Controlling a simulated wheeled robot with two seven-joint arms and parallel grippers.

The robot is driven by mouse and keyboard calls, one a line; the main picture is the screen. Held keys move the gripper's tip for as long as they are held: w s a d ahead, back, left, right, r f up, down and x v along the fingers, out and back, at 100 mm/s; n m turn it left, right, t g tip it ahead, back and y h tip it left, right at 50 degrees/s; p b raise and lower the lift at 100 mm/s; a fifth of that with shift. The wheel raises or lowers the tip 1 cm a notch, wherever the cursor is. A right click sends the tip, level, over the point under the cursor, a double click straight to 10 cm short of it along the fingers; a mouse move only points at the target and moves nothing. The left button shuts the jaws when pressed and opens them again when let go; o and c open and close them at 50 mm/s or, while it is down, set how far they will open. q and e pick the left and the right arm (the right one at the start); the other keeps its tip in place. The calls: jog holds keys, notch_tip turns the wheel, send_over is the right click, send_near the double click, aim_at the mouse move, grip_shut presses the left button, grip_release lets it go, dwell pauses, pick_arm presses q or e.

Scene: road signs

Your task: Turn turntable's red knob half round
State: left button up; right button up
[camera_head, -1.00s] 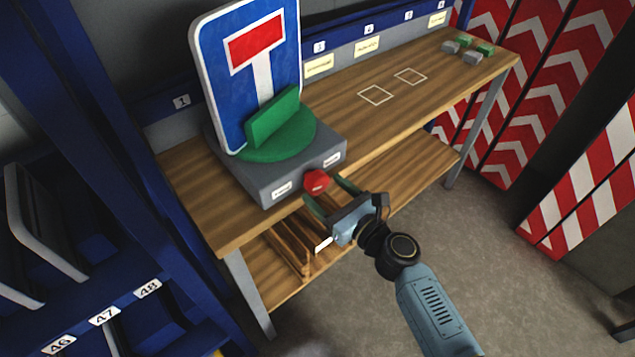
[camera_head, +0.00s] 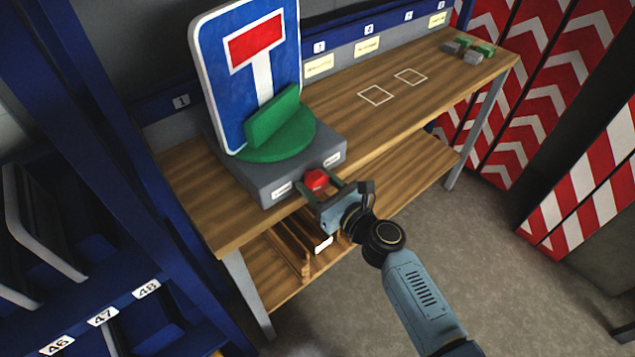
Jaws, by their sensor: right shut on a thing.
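The turntable has a grey base (camera_head: 262,184) on the left part of the wooden bench, with a round green plate (camera_head: 285,145) on top. A blue road sign (camera_head: 215,75) with a white T and red bar stands upright against the green block on the plate. The red knob (camera_head: 316,180) is on the front face of the base, between two white labels. My right gripper (camera_head: 318,186) is at the knob, with its fingers on either side and shut on it. My left gripper is not in view.
The wooden bench (camera_head: 430,75) has two white outlined squares and several small grey and green blocks at its far right end. A lower shelf holds a wooden rack (camera_head: 285,250). A blue shelf unit stands at left, red-and-white striped boards (camera_head: 590,185) at right.

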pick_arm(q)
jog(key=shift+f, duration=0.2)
pick_arm(e)
jog(key=shift+n, duration=0.3)
jog(key=shift+f+n+b, duration=0.1)
jog(key=shift+n+b, duration=0.6)
jog(key=shift+n, duration=0.2)
jog(key=n+b, duration=0.1)
jog(key=n, duration=0.1)
jog(key=shift+n, duration=0.4)
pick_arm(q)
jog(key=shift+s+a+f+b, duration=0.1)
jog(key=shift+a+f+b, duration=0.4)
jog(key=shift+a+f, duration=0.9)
pick_arm(e)
jog(key=shift+n, duration=0.8)
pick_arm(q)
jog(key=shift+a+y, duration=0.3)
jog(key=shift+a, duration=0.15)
pick_arm(e)
jog(key=o, duration=0.9)
jog(key=shift+d, duration=0.1)
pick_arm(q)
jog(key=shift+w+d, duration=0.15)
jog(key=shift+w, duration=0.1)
pick_arm(e)
jog(key=shift+o, duration=0.2)
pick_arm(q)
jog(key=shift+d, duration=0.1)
